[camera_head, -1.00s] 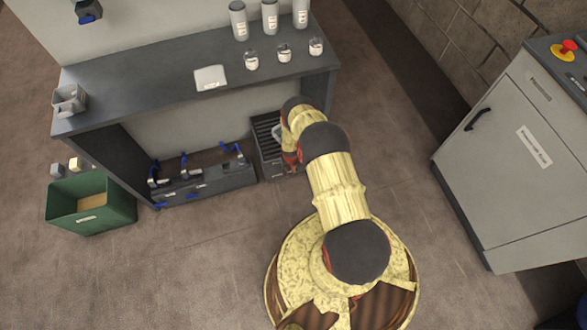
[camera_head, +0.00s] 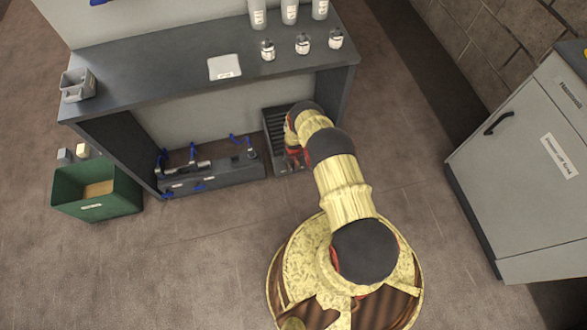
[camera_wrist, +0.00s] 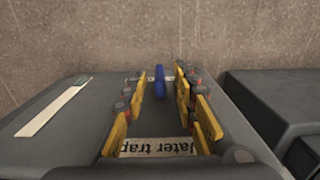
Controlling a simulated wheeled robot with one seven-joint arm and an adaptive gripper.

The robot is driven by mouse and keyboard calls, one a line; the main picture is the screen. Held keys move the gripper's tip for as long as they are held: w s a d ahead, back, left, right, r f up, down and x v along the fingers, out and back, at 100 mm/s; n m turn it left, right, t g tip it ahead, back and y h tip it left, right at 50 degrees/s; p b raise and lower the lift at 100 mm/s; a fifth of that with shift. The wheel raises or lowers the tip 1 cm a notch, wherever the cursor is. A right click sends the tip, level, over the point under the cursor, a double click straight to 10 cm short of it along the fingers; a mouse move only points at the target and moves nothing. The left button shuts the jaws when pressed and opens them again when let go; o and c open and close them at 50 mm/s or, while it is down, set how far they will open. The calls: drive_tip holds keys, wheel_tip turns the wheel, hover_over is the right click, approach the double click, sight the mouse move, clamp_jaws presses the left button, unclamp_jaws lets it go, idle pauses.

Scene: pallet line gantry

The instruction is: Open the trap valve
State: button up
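In the head view my arm reaches down to a dark slatted unit (camera_head: 274,125) under the bench; my fingers and the blue handle are hidden there.
A manifold (camera_head: 215,177) with several blue levers sits left of the slatted unit. The bench (camera_head: 160,77) overhangs both and carries bottles, jars and a white plate. A green bin (camera_head: 97,205) stands left, a grey cabinet (camera_head: 520,170) right. A dark block (camera_wrist: 270,95) stands close by.

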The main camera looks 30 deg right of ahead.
drive_tip(key=c, duration=0.3)
drive_tip(key=c, duration=0.4)
clamp_jaws()
